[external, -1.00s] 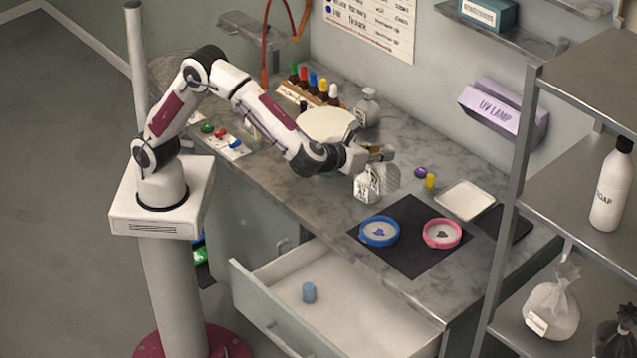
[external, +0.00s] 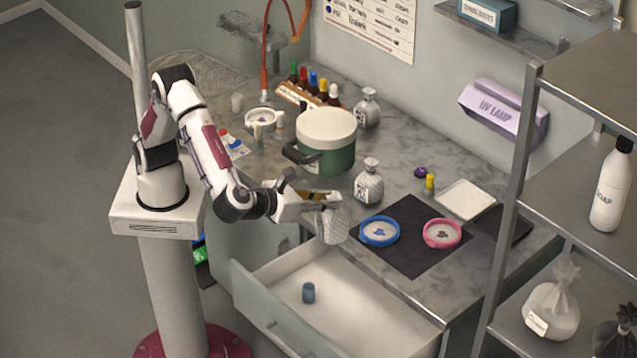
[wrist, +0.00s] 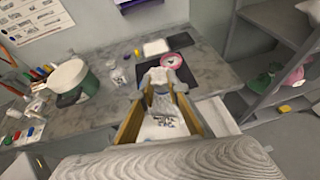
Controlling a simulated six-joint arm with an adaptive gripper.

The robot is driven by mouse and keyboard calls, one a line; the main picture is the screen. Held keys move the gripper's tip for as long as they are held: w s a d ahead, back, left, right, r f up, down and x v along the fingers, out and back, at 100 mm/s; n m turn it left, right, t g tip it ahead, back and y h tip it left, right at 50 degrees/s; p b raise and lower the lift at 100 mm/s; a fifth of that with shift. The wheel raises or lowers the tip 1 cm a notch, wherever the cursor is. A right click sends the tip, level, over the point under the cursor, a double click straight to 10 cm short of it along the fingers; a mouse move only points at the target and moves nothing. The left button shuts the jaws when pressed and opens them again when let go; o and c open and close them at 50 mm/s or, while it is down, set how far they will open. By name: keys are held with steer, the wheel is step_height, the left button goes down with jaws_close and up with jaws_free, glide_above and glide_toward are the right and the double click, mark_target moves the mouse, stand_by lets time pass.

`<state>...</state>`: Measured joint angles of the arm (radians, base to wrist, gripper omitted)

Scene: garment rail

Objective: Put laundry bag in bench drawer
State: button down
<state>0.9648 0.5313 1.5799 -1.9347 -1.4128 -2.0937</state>
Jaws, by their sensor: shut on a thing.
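My gripper (external: 318,196) is shut on the pale, patterned laundry bag (external: 333,225), which hangs below the fingers. In the wrist view the bag (wrist: 163,103) sits between the two yellowish fingers, with dark print low on it. The bench drawer (external: 275,318) is pulled open below the bench top. The bag is above the drawer's back part, near the bench edge, and appears clear of the drawer floor. A small blue cylinder (external: 308,292) stands inside the drawer; the rest of its visible floor is bare.
A green pot (external: 325,145) is behind. A metal shelf unit (external: 500,240) at right holds tied bags (external: 552,308).

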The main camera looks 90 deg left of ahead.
step_height(320, 180, down, 24)
steer(key=shift+s+d, duration=0.2)
steer(key=shift+s, duration=0.05)
stand_by(0.4)
step_height(320, 180, down, 6)
stand_by(0.5)
steer(key=shift+f, duration=0.2)
steer(key=shift+f, duration=2.4)
steer(key=c, duration=2)
jaws_free()
steer(key=shift+f, duration=0.15)
steer(key=shift+o, duration=0.2)
steer(key=shift+r, duration=0.2)
